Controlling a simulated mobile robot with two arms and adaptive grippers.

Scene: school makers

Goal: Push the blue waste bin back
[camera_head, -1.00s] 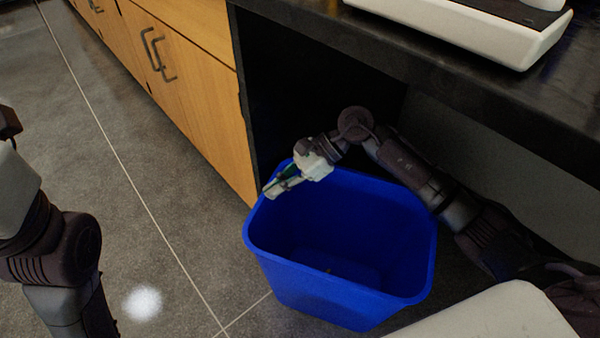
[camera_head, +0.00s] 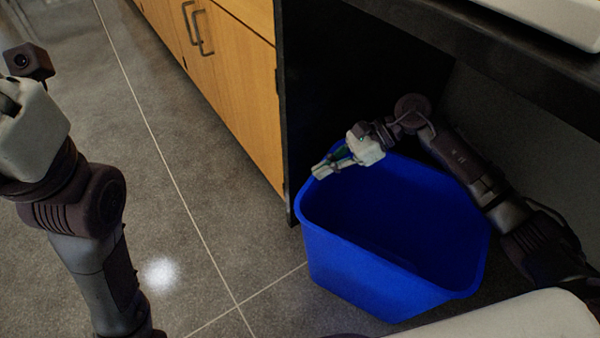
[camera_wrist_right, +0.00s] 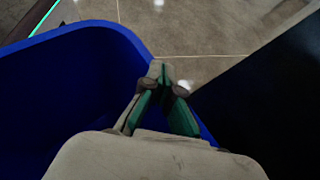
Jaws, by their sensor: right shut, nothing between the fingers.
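The blue waste bin (camera_head: 385,285) stands upright on the floor, partly under the dark counter; its open top faces me. It fills the left of the right wrist view (camera_wrist_right: 75,75). My right gripper (camera_head: 322,170) is shut and empty, at the bin's far left rim corner. In the right wrist view its closed fingertips (camera_wrist_right: 161,72) lie over or beside that rim; I cannot tell whether they touch it. My right arm reaches over the bin's far side. My left arm is at the left edge, but its fingers do not show clearly.
The dark counter (camera_head: 440,45) overhangs at the upper right, with a white device (camera_head: 560,20) on it. Wooden cabinets (camera_head: 240,85) with dark handles stand left of the bin. A dark panel edge is just behind the bin's left corner. The tiled floor (camera_head: 130,140) at left is clear.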

